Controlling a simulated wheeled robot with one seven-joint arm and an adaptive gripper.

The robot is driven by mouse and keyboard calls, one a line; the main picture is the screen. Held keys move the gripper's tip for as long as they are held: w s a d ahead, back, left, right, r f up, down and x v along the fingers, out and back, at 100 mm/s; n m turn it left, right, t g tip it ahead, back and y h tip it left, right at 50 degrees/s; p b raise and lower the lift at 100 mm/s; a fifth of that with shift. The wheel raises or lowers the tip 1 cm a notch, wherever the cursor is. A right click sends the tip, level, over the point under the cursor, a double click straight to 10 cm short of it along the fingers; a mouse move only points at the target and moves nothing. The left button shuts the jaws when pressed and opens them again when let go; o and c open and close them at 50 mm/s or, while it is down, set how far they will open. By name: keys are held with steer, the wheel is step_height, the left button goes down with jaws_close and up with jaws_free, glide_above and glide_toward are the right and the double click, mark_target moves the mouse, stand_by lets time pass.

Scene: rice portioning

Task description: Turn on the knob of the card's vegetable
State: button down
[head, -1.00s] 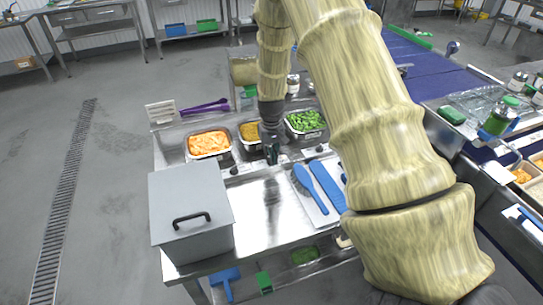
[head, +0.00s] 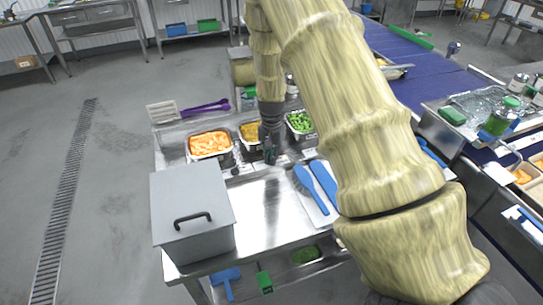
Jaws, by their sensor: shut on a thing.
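Three metal trays sit in the counter: orange vegetable pieces (head: 209,143) on the left, yellow ones (head: 249,132) in the middle, green ones (head: 300,122) on the right. A small dark knob (head: 235,171) shows in front of the orange tray. My gripper (head: 270,159) points down at the front edge of the middle tray. It is shut on what seems to be the middle knob, which the fingers hide. The knob by the green tray is hard to make out. I cannot make out a vegetable card.
A grey lidded box (head: 192,212) with a black handle stands front left. Blue brushes (head: 312,185) lie on a white board at the right. Purple tongs (head: 206,107) lie behind the orange tray. The steel surface between box and brushes is clear.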

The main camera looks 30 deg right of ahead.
steer(key=shift+w+d+r+m, duration=0.1)
steer(key=shift+w+d+m, duration=0.1)
steer(key=shift+m, duration=0.1)
steer(key=c, duration=1.6)
jaws_free()
steer(key=shift+s, duration=0.1)
steer(key=shift+a, duration=0.1)
step_height(320, 180, up, 12)
